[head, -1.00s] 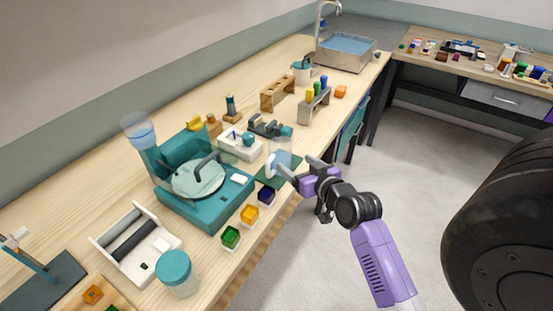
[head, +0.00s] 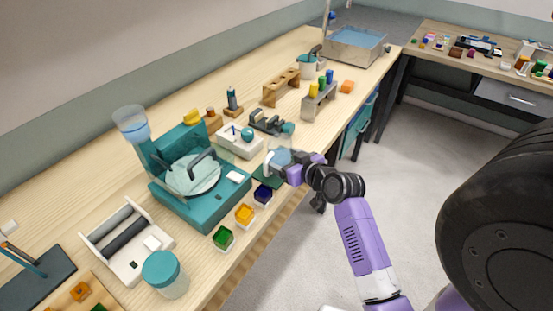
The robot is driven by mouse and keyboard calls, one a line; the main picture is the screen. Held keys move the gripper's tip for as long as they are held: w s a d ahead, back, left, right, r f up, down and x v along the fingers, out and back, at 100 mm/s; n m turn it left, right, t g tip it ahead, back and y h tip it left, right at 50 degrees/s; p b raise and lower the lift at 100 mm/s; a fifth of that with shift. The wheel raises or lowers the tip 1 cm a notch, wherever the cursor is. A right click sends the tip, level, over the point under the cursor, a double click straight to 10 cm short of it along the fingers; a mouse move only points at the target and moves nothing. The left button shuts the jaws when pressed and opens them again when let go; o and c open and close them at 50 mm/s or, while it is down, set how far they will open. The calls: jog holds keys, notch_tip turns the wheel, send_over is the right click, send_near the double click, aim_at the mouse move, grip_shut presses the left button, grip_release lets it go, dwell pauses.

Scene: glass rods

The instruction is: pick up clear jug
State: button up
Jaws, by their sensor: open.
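The clear jug (head: 279,157) stands on a dark green mat (head: 264,177) near the bench's front edge, right of the teal machine. It is see-through, with a pale handle on its lower left side. My gripper (head: 277,167) reaches in from the right and is at the jug, its fingers overlapping it in the picture. The fingers are open. The gripper hides the jug's lower right part, and I cannot tell whether the fingers touch it.
The teal machine (head: 201,204) stands left of the jug. Small tubs of blue (head: 262,195), yellow (head: 244,215) and green (head: 223,238) line the front edge. A black clamp-like tool (head: 268,123) lies behind the jug. A grey rack (head: 318,101) stands farther right.

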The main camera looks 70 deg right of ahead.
aim_at(275, 155)
jog(key=x, duration=0.4)
jog(key=shift+w+d, duration=0.1)
jog(key=shift+w, duration=0.05)
jog(key=c, duration=1.4)
jog(key=shift+o, duration=0.2)
notch_tip(275, 155, up, 28)
jog(key=p, duration=0.1)
jog(key=shift+p, duration=0.35)
